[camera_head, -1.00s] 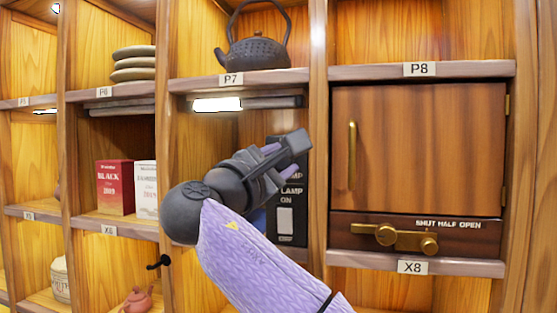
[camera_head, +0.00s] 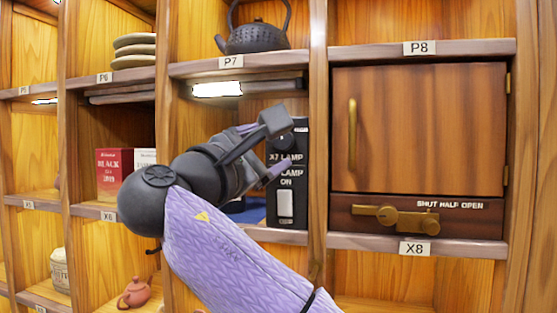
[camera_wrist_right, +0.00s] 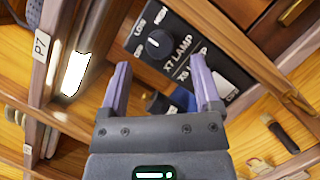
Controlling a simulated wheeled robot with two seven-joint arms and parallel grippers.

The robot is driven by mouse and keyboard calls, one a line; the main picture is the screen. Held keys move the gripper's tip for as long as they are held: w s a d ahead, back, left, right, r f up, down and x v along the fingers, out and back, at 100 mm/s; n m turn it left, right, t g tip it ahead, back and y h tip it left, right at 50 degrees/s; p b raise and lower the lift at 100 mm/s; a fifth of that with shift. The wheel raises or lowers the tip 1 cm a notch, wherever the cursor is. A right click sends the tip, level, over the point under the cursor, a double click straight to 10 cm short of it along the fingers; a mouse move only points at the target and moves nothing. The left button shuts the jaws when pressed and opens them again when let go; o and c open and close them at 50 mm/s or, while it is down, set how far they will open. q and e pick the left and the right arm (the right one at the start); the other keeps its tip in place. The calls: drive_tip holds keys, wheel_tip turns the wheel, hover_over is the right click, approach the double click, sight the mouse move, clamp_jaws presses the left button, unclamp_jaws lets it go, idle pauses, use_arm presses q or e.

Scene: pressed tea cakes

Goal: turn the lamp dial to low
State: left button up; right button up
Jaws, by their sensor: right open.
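The black lamp panel (camera_head: 299,185) stands in the cubby under the P7 shelf, with "X7 LAMP" lettering and a white "LAMP ON" switch (camera_head: 285,205). In the right wrist view the round black lamp dial (camera_wrist_right: 158,43) shows near the top of the panel, with "LOW" printed at its upper left; its exact setting is too small to tell. In the head view my gripper mostly hides the dial. My right gripper (camera_head: 281,146) is open and empty in front of the panel. In the right wrist view the dial lies beyond and between its fingers (camera_wrist_right: 160,66), apparently untouched. My left gripper is out of view.
A lit lamp tube (camera_head: 217,90) hangs under the P7 shelf, and a dark kettle (camera_head: 257,38) stands above. Right of the post is a closed wooden cabinet (camera_head: 418,128) with a brass latch (camera_head: 395,218). Tea boxes (camera_head: 114,175) stand at left. A blue item sits beside the panel.

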use_arm(q)
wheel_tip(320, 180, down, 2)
drive_tip(key=shift+b, duration=0.35)
use_arm(e)
drive_tip(key=v, duration=0.5)
drive_tip(key=shift+s+a, duration=0.2)
drive_tip(key=shift+s, duration=0.1)
